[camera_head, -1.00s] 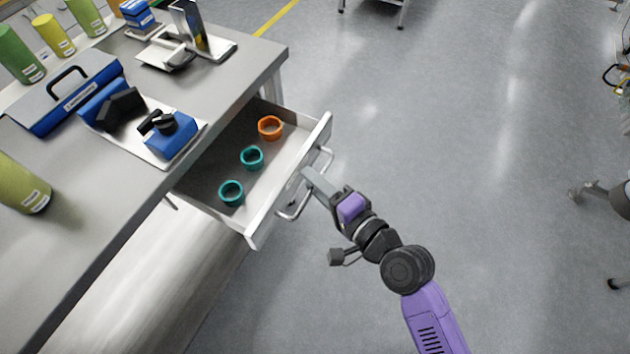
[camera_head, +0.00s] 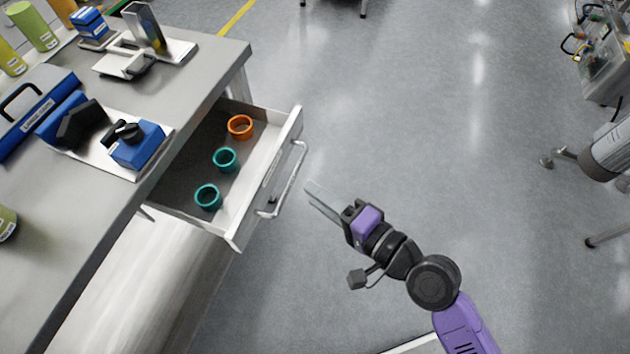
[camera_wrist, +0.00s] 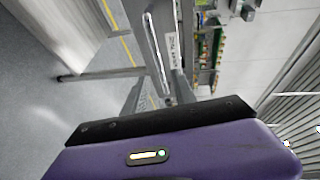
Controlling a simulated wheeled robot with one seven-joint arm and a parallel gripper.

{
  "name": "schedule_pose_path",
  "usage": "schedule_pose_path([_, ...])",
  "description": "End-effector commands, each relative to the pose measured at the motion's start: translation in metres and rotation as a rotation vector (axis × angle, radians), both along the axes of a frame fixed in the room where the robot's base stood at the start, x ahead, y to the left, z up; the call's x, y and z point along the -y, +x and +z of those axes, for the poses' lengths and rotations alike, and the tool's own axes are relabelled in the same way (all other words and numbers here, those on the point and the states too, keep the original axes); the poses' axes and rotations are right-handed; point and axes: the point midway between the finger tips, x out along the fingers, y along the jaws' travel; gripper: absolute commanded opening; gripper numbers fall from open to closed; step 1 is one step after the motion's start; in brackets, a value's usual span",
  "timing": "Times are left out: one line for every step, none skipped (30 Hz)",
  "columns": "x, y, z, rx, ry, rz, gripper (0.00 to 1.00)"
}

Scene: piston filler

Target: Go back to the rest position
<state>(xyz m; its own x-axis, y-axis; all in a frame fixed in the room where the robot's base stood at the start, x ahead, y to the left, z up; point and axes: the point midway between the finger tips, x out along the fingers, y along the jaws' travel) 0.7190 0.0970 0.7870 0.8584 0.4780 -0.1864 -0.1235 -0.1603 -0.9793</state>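My gripper (camera_head: 312,190) is in the head view, to the right of the open drawer (camera_head: 236,238). It is apart from the drawer handle (camera_head: 291,183), with a strip of floor showing between them. In the wrist view its two fingers (camera_wrist: 160,92) stand apart with nothing held between them. The labelled drawer front (camera_wrist: 173,50) shows beyond the fingers there.
The drawer stands out from the grey workbench (camera_head: 62,210) and holds an orange ring (camera_head: 240,127) and two teal rings (camera_head: 225,159). Blue devices (camera_head: 136,146) stand on the bench. Open floor (camera_head: 430,120) lies to the right, with equipment (camera_head: 606,155) at the right edge.

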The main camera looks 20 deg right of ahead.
Motion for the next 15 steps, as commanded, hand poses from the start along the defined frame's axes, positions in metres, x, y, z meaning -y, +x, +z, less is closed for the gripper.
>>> schedule_pose_path([0.000, 0.000, 0.000, 0.000, 0.000, 0.000, 0.32])
schedule_pose_path([0.000, 0.000, 0.000, 0.000, 0.000, 0.000, 0.32])
schedule_pose_path([0.000, 0.000, 0.000, 0.000, 0.000, 0.000, 0.32])
schedule_pose_path([0.000, 0.000, 0.000, 0.000, 0.000, 0.000, 0.32])
schedule_pose_path([0.000, 0.000, 0.000, 0.000, 0.000, 0.000, 0.32])
schedule_pose_path([0.000, 0.000, 0.000, 0.000, 0.000, 0.000, 0.32])
schedule_pose_path([0.000, 0.000, 0.000, 0.000, -0.001, 0.000, 0.32])
schedule_pose_path([0.000, 0.000, 0.000, 0.002, -0.003, 0.001, 0.32])
schedule_pose_path([0.000, 0.001, 0.000, 0.009, -0.011, 0.000, 0.32])
schedule_pose_path([0.002, 0.001, 0.001, 0.019, -0.023, -0.003, 0.32])
schedule_pose_path([0.004, 0.003, 0.003, 0.035, -0.043, -0.010, 0.32])
schedule_pose_path([0.009, 0.006, 0.007, 0.072, -0.088, -0.027, 0.32])
schedule_pose_path([0.013, 0.009, 0.012, 0.104, -0.129, -0.039, 0.32])
schedule_pose_path([0.016, 0.010, 0.017, 0.138, -0.170, -0.052, 0.32])
schedule_pose_path([0.021, 0.008, 0.021, 0.177, -0.236, -0.068, 0.32])
